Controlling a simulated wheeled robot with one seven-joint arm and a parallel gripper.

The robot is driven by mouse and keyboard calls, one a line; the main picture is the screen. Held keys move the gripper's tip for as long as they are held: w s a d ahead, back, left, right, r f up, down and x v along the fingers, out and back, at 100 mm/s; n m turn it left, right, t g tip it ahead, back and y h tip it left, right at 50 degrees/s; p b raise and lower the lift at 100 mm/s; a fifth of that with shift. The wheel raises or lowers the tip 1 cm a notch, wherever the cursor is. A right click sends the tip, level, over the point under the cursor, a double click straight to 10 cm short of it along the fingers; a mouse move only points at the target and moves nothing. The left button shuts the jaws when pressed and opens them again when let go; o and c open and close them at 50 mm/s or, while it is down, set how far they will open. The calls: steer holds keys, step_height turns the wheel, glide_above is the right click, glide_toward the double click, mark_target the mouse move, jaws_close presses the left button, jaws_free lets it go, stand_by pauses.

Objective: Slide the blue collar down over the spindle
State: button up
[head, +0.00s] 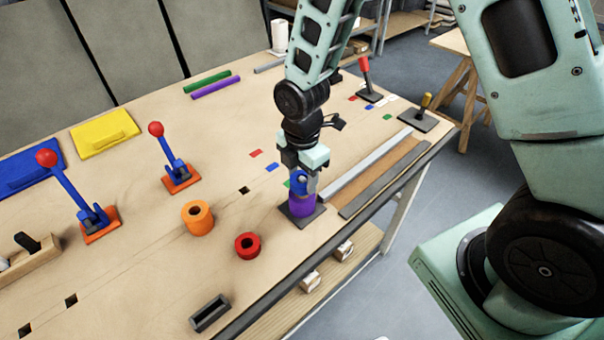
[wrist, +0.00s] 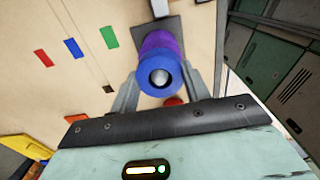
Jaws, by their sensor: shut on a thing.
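The blue collar (head: 299,184) is between the fingers of my gripper (head: 303,181), just above a purple collar (head: 302,206). The purple collar sits on a dark square base plate (head: 318,212). In the wrist view my gripper (wrist: 160,82) has one finger on each side of the blue collar (wrist: 160,92). The rounded grey tip of the spindle (wrist: 160,76) shows inside its hole, so the collar appears to be around the spindle's top. The purple collar (wrist: 157,42) shows behind it. I cannot tell whether the two collars touch.
An orange collar (head: 198,224) and a red collar (head: 247,252) stand left on the bench. Two red-knobbed levers (head: 174,165) (head: 70,190) rise farther left. A grey rail (head: 365,163) lies right of the spindle, near the bench edge.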

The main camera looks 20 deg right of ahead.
steer(key=shift+f+b, duration=0.8)
steer(key=shift+f, duration=0.35)
steer(key=o, duration=1.3)
step_height(320, 180, up, 18)
steer(key=b, duration=0.2)
steer(key=shift+f+b, duration=0.25)
steer(key=shift+b, duration=0.05)
steer(key=s+a+f+m+b, duration=0.2)
steer(key=s+f+m, duration=0.1)
steer(key=s, duration=0.3)
steer(key=s+a+f+m+b, duration=0.2)
steer(key=s+m, duration=0.4)
steer(key=s, duration=0.1)
steer(key=s+a+f+m+b, duration=0.2)
steer(key=s+f+m, duration=0.1)
steer(key=s, duration=0.4)
steer(key=shift+a+f+m+y, duration=0.15)
steer(key=shift+f+m+y, duration=0.2)
steer(key=shift+m, duration=0.55)
